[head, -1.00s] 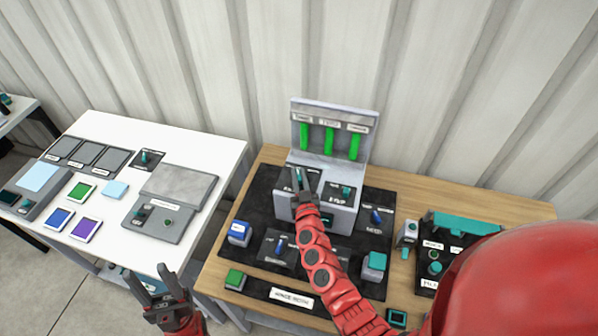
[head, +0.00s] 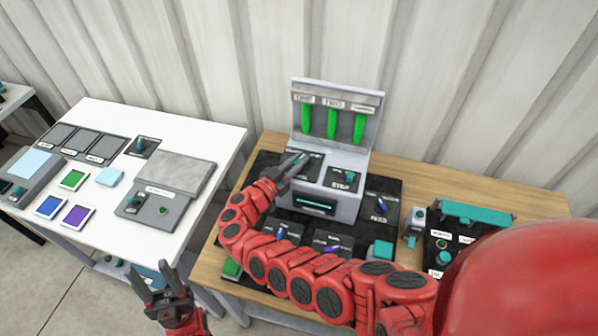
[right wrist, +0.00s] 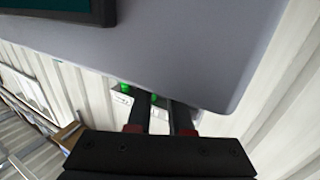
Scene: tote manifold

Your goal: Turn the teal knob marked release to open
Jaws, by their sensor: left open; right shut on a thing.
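A grey console (head: 340,205) stands on the wooden table with two dark knob plates on its top. My right gripper (head: 298,162) reaches in from the left over the left plate, shut on a small teal knob that shows only as a sliver between the fingers. That plate's label is too blurred and covered to read. In the right wrist view my right gripper's fingers (right wrist: 158,120) stand beside the grey console; the knob is hidden. My left gripper (head: 158,283) is open and empty at lower left.
Three green bars (head: 332,123) stand on the console's back panel. A black box with teal parts (head: 455,235) is further right. A white table (head: 190,135) stands left.

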